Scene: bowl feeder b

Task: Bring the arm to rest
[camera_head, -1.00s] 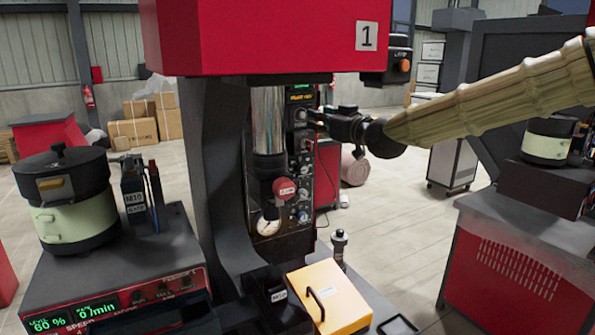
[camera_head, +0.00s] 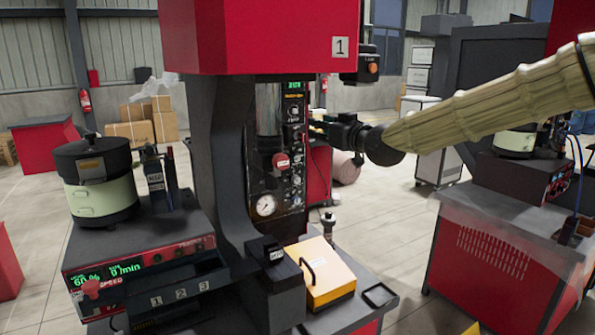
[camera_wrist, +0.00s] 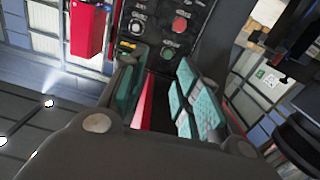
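My arm (camera_head: 480,105), in a ribbed beige sleeve, reaches in from the right edge in the head view. My dark gripper (camera_head: 322,127) is at its end, at the right side of the press's control panel (camera_head: 292,140). In the wrist view my gripper (camera_wrist: 158,98) shows its teal-padded fingers apart, with nothing held between them. A red strip of background shows through the gap. The panel with its red button (camera_wrist: 180,24) lies beyond the fingertips. The head view does not show whether the gripper touches the panel.
Press 1 (camera_head: 260,40) stands in front of me, with a yellow box (camera_head: 325,270) on its base. A bowl feeder (camera_head: 98,185) stands left on its control unit. A red cabinet (camera_head: 490,265) is at right. Open floor (camera_head: 400,230) lies between the press and cabinet.

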